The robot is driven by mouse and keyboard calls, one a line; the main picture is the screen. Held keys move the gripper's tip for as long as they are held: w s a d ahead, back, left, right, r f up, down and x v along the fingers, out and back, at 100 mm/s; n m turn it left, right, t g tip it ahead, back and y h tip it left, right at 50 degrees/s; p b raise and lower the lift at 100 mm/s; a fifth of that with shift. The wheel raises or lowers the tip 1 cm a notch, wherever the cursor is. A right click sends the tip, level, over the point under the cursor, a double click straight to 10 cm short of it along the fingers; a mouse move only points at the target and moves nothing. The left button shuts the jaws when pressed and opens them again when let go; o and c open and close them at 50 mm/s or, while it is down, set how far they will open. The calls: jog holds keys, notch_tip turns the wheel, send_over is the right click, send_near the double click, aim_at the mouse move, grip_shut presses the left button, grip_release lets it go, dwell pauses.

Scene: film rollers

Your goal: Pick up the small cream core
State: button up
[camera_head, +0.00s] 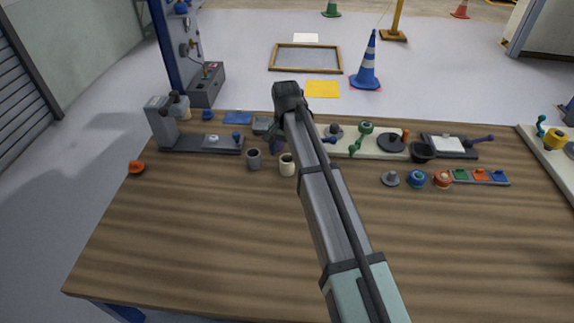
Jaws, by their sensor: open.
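The small cream core (287,165) is a short upright cylinder with a dark hollow top. It stands on the wooden table, a little left of the middle. A similar grey core (254,159) stands just to its left. My gripper (276,142) is at the end of my arm, above and behind the cream core in the picture. It is open and dark. Its fingers are small here, and I cannot tell how far above the table they are. The cream core is in plain view, with my arm passing close by its right side.
A dark device with a grey post (161,121) stands at the back left of the wooden table (190,240). An orange knob (137,167) lies at the left edge. A cream board (385,152) with green and dark parts is right of my arm. The table's front is clear.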

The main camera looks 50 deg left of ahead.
jog(key=shift+w+f, duration=0.1)
jog(key=shift+f, duration=2.6)
jog(key=shift+c, duration=0.2)
jog(key=c, duration=1)
jog(key=shift+r, duration=0.15)
